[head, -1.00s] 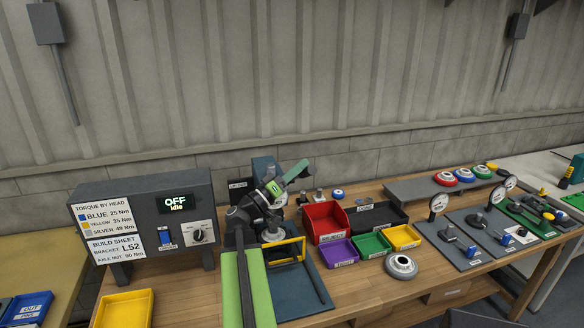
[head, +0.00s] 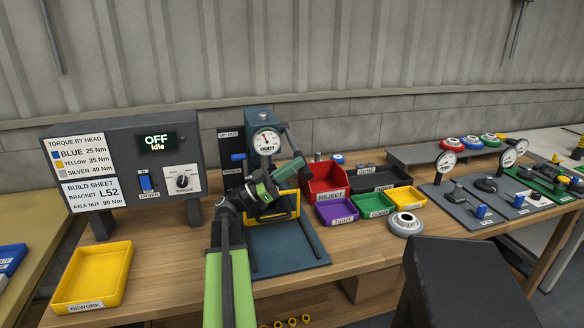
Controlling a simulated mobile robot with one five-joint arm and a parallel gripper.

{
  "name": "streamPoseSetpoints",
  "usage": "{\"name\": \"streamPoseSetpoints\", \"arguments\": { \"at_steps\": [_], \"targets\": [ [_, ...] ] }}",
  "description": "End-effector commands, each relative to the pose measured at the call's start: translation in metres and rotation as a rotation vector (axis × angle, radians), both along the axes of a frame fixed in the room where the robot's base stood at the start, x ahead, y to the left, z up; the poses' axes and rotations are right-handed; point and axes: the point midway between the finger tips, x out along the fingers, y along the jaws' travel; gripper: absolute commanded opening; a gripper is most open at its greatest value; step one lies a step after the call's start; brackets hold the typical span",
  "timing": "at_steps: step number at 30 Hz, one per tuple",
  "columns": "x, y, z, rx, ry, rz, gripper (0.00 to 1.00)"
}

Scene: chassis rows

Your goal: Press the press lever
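The press is a blue-grey column (head: 258,115) with a round dial gauge (head: 266,141) on its front, standing on a dark blue base plate (head: 288,250). A dark bar (head: 289,140), apparently the press lever, slants down on the column's right side; its lower end is close to my gripper. My gripper (head: 283,178), dark with green parts, is in front of the press, below the dial. Whether it touches the bar, and whether its fingers are apart, I cannot tell. A yellow frame (head: 294,211) stands on the press behind my gripper, partly hidden.
Left is the torque controller (head: 120,140), reading OFF Idle, with a yellow REWORK tray (head: 92,275) before it. Right of the press are a red REJECT bin (head: 327,178), small bins and a round grey part (head: 405,224). A dark block (head: 460,285) fills the lower right.

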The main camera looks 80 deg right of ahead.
Motion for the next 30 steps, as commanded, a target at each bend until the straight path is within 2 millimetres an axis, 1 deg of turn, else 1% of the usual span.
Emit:
{"name": "streamPoseSetpoints", "arguments": {
  "at_steps": [1, 6, 9, 26, 28, 30],
  "targets": [
    [-0.002, -0.002, -0.013, 0.003, -0.004, -0.004, 0.00],
    [-0.002, -0.005, -0.025, 0.004, -0.003, -0.006, 0.00],
    [-0.002, -0.006, -0.029, 0.003, -0.002, -0.007, 0.00],
    [-0.004, -0.007, -0.030, 0.004, -0.001, -0.010, 0.00],
    [-0.003, -0.007, -0.029, 0.004, -0.001, -0.010, 0.00],
    [-0.003, -0.004, -0.022, 0.004, -0.001, -0.008, 0.00]
  ]
}}
